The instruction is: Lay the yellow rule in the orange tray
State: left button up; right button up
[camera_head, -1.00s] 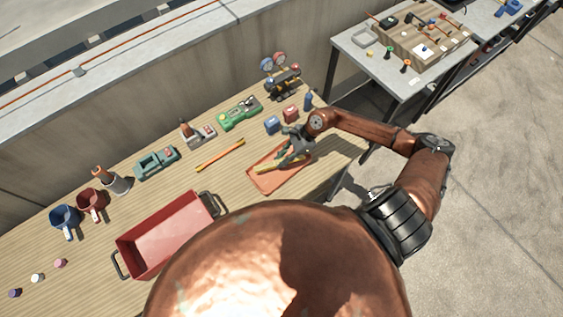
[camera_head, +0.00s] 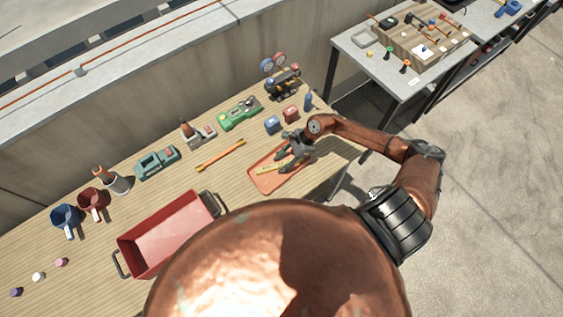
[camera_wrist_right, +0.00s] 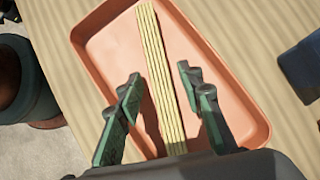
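The yellow rule (camera_head: 268,168) lies in the orange tray (camera_head: 262,184) at the right part of the wooden table. The right wrist view shows the folded rule (camera_wrist_right: 160,75) lying lengthwise on the floor of the tray (camera_wrist_right: 105,47). My right gripper (camera_head: 283,161) is over the tray. In the right wrist view its fingers (camera_wrist_right: 160,88) are apart on both sides of the rule, with a gap on each side. The rule's near end is hidden by the gripper body. My left gripper is not in view.
A red bin (camera_head: 165,240) with dark handles stands left of the tray. An orange-yellow tool (camera_head: 220,155), a green device (camera_head: 240,113), a blue block (camera_head: 272,125) and a red block (camera_head: 291,113) lie nearby. Mugs stand at the left. The wood between tool and bin is clear.

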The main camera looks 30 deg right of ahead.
jog(key=b+v, duration=0.1)
jog(key=v, duration=1.1)
